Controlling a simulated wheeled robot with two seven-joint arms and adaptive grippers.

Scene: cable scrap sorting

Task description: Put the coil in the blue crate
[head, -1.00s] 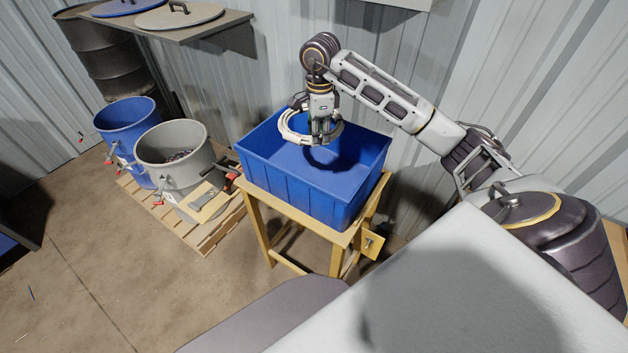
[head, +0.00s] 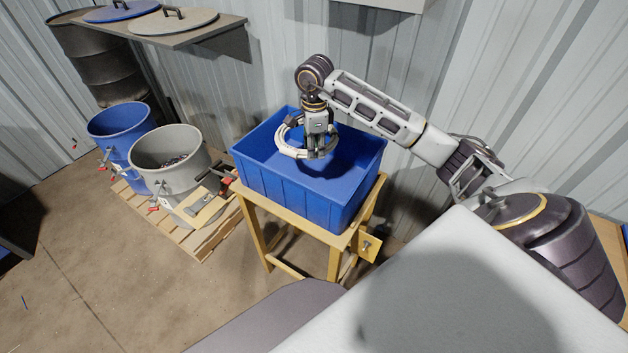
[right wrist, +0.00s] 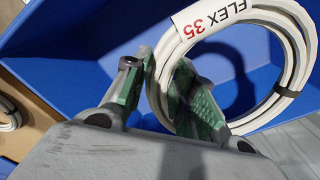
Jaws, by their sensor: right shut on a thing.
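My right gripper (head: 318,154) is shut on the coil (head: 282,146), a ring of white cable with dark ties. In the right wrist view the coil (right wrist: 305,62) carries a white label reading "FLEX 35", and one side of it passes between the fingers (right wrist: 161,78). The blue crate (head: 290,192) is open-topped and stands on a wooden stand. The gripper points down with the coil within the crate's opening, around rim height. I cannot tell how far the coil is above the crate floor. My left gripper is not in view.
A blue bin (head: 117,133) and a grey bin (head: 172,181) with scrap inside stand on a pallet left of the crate. A shelf (head: 190,36) with lids hangs above. In the right wrist view, more white cable (right wrist: 9,112) lies outside the crate wall.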

